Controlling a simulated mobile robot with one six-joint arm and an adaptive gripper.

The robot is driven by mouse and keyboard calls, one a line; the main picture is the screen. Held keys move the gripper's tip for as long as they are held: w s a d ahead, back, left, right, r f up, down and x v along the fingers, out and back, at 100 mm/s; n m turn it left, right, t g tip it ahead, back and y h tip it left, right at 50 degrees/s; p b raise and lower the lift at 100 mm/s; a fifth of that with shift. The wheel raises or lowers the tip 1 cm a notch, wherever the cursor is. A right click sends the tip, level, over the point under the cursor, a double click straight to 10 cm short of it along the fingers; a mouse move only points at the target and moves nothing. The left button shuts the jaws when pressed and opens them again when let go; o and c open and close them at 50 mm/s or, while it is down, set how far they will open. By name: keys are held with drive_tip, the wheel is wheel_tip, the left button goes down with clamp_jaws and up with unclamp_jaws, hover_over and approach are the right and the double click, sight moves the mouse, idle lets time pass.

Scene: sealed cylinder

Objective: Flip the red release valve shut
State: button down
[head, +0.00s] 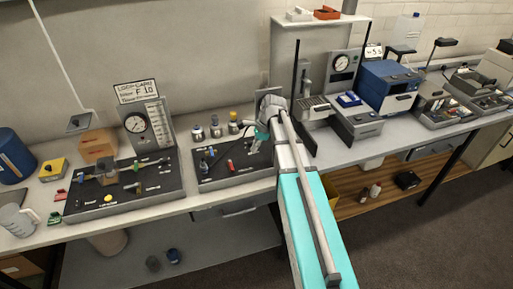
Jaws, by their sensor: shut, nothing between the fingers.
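A small red part (231,165) stands on a dark board (208,177) left of my arm; it may be the release valve, but it is too small to tell its position. Another red piece (61,194) lies on the bench at the far left, beside a dark board (98,208) with a gauge and a clear cylinder-like part (106,176). My gripper (258,141) is over the right part of the middle board, to the upper right of the red part and apart from it. It is shut and empty. My arm hides the board's right end.
A round gauge on a grey panel (157,112) stands behind the left board. Several small bottles (215,127) stand behind the middle board. A blue box-shaped device (388,85) and other instruments fill the bench to the right. A yellow box (53,168) and jug (17,219) are at left.

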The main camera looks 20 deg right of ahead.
sight(231, 165)
drive_tip(key=shift+b+x, duration=3.15)
drive_tip(key=shift+x, duration=0.55)
drive_tip(key=shift+a+f, duration=0.1)
drive_tip(key=shift+a, duration=1.9)
drive_tip(key=shift+d, duration=0.15)
